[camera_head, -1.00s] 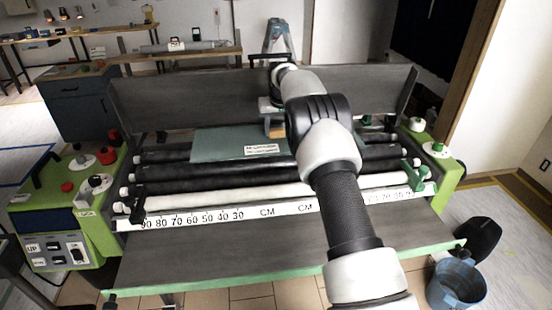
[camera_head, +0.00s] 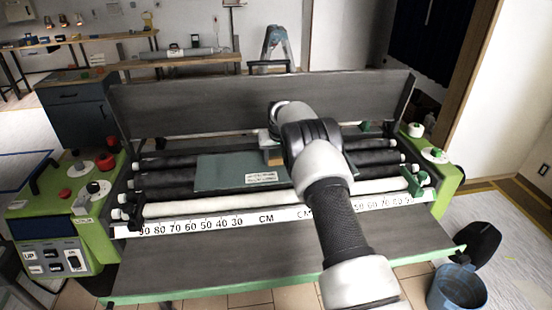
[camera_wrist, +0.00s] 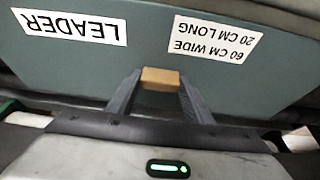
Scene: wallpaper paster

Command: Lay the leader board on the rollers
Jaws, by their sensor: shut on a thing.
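The leader board (camera_head: 222,172) is a flat grey-green panel with white labels, over the dark rollers (camera_head: 165,183) of the machine. In the wrist view the board (camera_wrist: 75,65) fills the upper part, with labels reading LEADER and 60 CM WIDE, 20 CM LONG. My gripper (camera_wrist: 160,82) is shut on a small tan block (camera_wrist: 161,78) at the board's near edge. I cannot tell whether the board touches the rollers.
A white roller (camera_head: 240,203) and a centimetre scale (camera_head: 190,225) run along the front. A dark upright panel (camera_head: 200,108) stands behind the rollers. Green end housings (camera_head: 100,205) with knobs flank them. A blue bucket (camera_head: 457,287) stands on the floor at right.

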